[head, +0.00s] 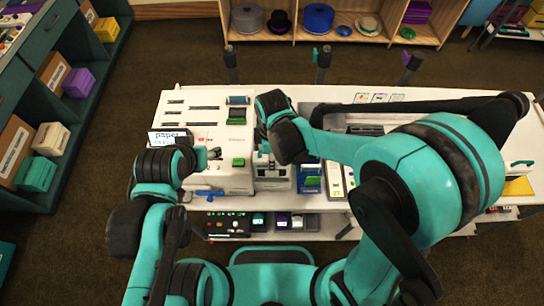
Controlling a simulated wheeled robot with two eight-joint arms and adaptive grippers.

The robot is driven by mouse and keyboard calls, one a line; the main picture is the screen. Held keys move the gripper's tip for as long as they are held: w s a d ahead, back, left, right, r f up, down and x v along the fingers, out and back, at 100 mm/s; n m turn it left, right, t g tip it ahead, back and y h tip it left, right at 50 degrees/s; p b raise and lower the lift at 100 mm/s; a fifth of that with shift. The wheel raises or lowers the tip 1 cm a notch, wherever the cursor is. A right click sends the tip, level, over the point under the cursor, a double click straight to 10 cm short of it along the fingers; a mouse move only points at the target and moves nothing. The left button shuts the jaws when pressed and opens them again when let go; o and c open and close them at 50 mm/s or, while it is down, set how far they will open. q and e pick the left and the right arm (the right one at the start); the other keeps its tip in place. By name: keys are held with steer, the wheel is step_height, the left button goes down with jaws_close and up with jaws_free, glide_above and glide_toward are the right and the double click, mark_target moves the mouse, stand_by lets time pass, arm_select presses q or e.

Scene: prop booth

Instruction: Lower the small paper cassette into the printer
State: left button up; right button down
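The printer (236,142) is a white machine on the left half of the white table, with dark slots, a green block on its front and a small screen (167,138) reading "paper" at its left. My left gripper (213,154) is at the printer's left front side, small in view. My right gripper (264,150) points down by the printer's right side, mostly hidden under its dark wrist. I cannot tell whether either gripper is open or shut. I cannot pick out the small paper cassette for certain; the grippers and wrists cover part of the printer.
The white table (290,94) holds blue and white boxes (310,177) right of the printer. A lower shelf carries a panel of lit buttons (228,224). My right arm covers much of the table's right half. Shelves with boxes stand at left and back.

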steer(key=shift+f, duration=0.2)
steer(key=shift+f+b, duration=3.5)
steer(key=shift+f, duration=0.2)
steer(key=c, duration=1)
jaws_free()
step_height(320, 180, up, 12)
